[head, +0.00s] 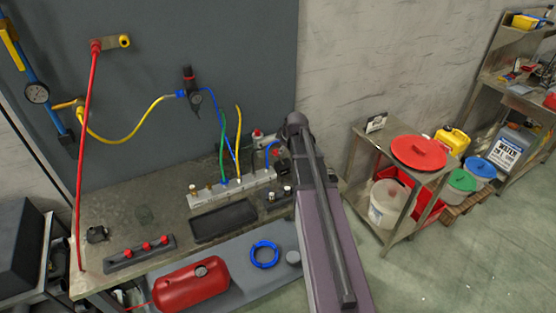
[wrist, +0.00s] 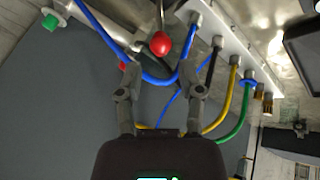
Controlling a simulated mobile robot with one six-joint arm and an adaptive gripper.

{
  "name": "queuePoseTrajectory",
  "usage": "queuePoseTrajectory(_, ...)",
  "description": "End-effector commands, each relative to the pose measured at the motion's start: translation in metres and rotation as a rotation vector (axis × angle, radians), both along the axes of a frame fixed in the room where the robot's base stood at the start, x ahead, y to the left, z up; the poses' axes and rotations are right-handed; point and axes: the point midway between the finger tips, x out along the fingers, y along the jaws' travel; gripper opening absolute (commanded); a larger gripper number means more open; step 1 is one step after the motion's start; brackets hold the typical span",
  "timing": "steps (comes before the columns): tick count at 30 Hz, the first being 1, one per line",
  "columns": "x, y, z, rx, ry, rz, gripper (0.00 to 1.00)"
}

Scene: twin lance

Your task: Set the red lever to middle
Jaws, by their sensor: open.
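A red ball knob (wrist: 160,43) on a thin metal rod shows in the wrist view, just beyond my fingertips and roughly midway between them. It looks like the red lever's end. My gripper (wrist: 160,64) is open, with one finger on each side of a gap and nothing held. I cannot tell whether a finger touches the knob. A second red part (wrist: 122,66) shows beside the left fingertip. In the head view, a small red spot (head: 276,152) shows beside my arm's end; my arm hides much around it, and the lever's setting is unclear there.
A blue hose (wrist: 100,30) loops close around the fingers. A white manifold (head: 232,187) with green and yellow hoses stands nearby on the bench. A black tray (head: 222,223) and a red-knobbed strip (head: 140,254) lie in front. A shelf cart (head: 398,210) stands right.

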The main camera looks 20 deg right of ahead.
Motion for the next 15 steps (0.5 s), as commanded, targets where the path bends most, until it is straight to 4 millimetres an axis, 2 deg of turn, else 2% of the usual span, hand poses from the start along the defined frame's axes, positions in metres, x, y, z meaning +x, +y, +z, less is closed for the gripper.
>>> queuePoseTrajectory(1, 0.004, 0.000, -0.008, 0.000, 0.000, 0.000, 0.48)
queuePoseTrajectory(15, 0.024, -0.001, -0.044, 0.001, 0.000, -0.001, 0.48)
